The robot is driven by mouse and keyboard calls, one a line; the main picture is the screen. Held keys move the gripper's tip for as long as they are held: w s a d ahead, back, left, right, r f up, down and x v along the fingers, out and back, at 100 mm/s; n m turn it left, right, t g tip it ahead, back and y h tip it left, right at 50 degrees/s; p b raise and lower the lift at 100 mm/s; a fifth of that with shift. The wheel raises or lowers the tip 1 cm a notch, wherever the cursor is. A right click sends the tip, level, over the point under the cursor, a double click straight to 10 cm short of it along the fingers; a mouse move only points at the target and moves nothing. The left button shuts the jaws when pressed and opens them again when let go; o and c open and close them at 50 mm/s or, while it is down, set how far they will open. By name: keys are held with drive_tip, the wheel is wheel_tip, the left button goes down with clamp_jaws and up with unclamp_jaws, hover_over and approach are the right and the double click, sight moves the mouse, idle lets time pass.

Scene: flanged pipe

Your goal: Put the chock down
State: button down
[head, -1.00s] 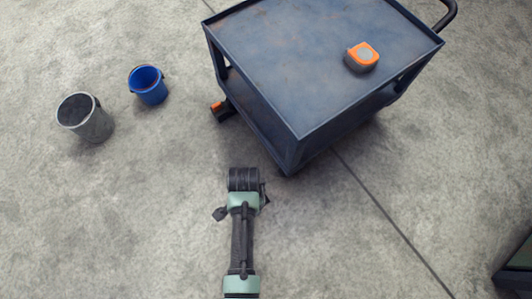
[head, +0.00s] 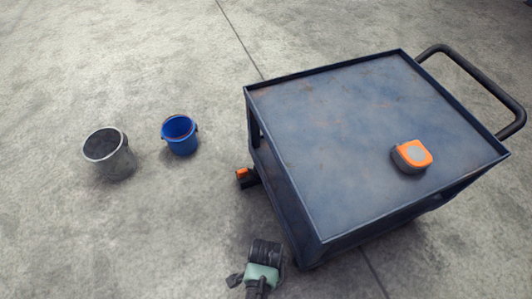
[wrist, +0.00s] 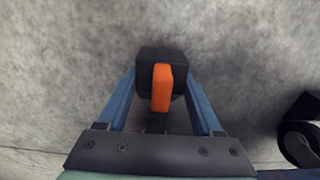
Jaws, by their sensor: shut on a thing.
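The chock (wrist: 161,60) is a black block with an orange grip on it, in the middle of the wrist view. My gripper (wrist: 160,76) is shut on it, one blue finger on each side. Concrete floor lies beyond it; I cannot tell whether the chock touches it. In the head view only my wrist (head: 264,258) shows, at the bottom, left of the cart's near corner; the fingers and held chock are hidden there. A similar black and orange block (head: 246,178) sits by the cart's left side, apart from my wrist.
The blue cart (head: 290,190) stands at the right, with an orange and grey tape measure (head: 412,155) on top. A cart wheel (wrist: 300,146) is right of my gripper. A grey bucket (head: 112,160) and a blue bucket (head: 181,140) stand left. Floor between is clear.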

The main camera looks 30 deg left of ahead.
drive_tip(key=shift+f+b, duration=0.75)
drive_tip(key=shift+f, duration=0.55)
drive_tip(key=shift+f, duration=0.2)
drive_tip(key=shift+c, duration=0.2)
unclamp_jaws()
wheel_tip(320, 180, up, 12)
drive_tip(key=p, duration=0.9)
drive_tip(key=shift+r, duration=0.2)
